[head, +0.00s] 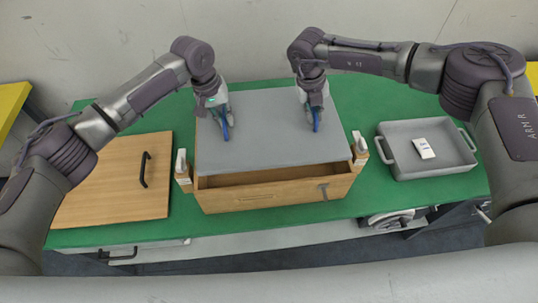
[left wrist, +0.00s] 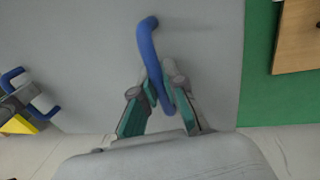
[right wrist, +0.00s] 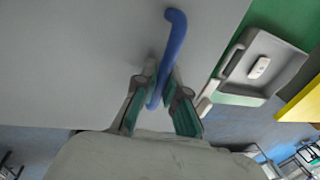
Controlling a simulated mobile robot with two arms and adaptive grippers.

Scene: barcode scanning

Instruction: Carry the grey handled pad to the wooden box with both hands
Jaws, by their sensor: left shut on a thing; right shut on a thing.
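The grey pad (head: 268,150) is a flat slab with two blue handles, lying over the top of the wooden box (head: 275,194). The box's front wall shows below the pad, with a dark gap between them. My left gripper (head: 225,125) is shut on the left blue handle (left wrist: 150,50). My right gripper (head: 316,115) is shut on the right blue handle (right wrist: 173,45). Both grippers point down onto the pad. Whether the pad touches the box's back rim is hidden.
A wooden board (head: 115,180) with a black handle lies left on the green table (head: 290,215). A grey tray (head: 440,170) with a small white item (head: 424,148) stands at the right. Small white-topped items (head: 182,170) stand at both sides of the box, the other on its right (head: 359,147).

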